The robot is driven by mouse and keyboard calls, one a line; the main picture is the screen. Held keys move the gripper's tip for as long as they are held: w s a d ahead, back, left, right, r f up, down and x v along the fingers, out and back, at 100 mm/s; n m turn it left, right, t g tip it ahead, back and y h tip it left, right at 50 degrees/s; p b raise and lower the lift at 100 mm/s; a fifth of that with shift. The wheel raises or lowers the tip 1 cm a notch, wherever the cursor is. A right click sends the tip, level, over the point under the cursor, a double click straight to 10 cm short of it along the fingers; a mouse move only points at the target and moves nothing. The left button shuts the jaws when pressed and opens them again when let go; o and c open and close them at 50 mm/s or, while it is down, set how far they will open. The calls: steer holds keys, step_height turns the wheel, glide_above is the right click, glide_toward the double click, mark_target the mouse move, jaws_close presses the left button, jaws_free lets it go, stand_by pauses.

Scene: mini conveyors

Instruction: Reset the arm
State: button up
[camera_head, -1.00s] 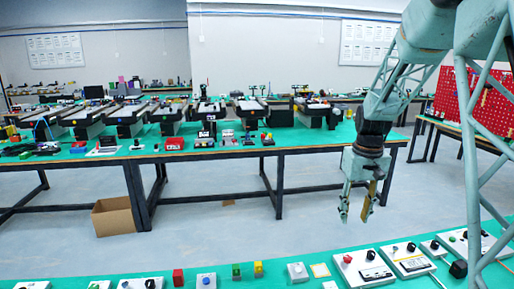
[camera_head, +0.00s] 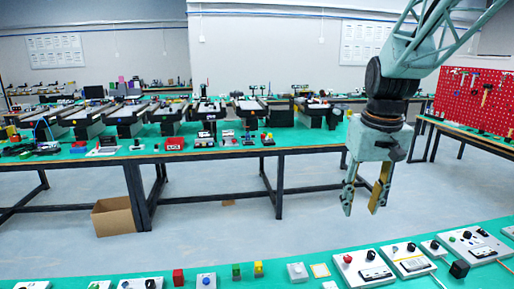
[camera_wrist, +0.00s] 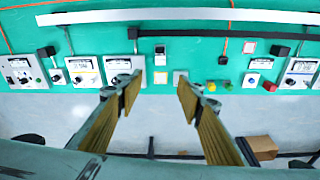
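My gripper (camera_head: 363,198) hangs from my arm at the right of the head view, fingers pointing down. It is above the gap between the near bench and the conveyor table. The two fingers are apart and nothing is between them. In the wrist view my gripper (camera_wrist: 158,95) also shows open and empty, its yellowish finger pads facing each other. The fingertips lie over the edge of the green bench in that view.
The near green bench (camera_head: 120,275) holds control boxes (camera_head: 361,266), small buttons and coloured blocks. A far table (camera_head: 300,139) carries several mini conveyors (camera_head: 127,115). A cardboard box (camera_head: 113,216) stands on the floor. A red tool board (camera_head: 475,100) is at the right.

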steer(key=s+a+r, duration=0.2)
steer(key=s, duration=0.9)
steer(key=s+a+r+t, duration=0.1)
steer(key=s+a+r, duration=0.1)
steer(key=s, duration=1)
steer(key=s+a+r+t, duration=0.1)
steer(key=s+a+r, duration=0.1)
steer(key=s, duration=0.9)
steer(key=shift+s+a, duration=0.15)
steer(key=shift+a, duration=0.15)
steer(key=shift+r, duration=0.1)
stand_by(0.6)
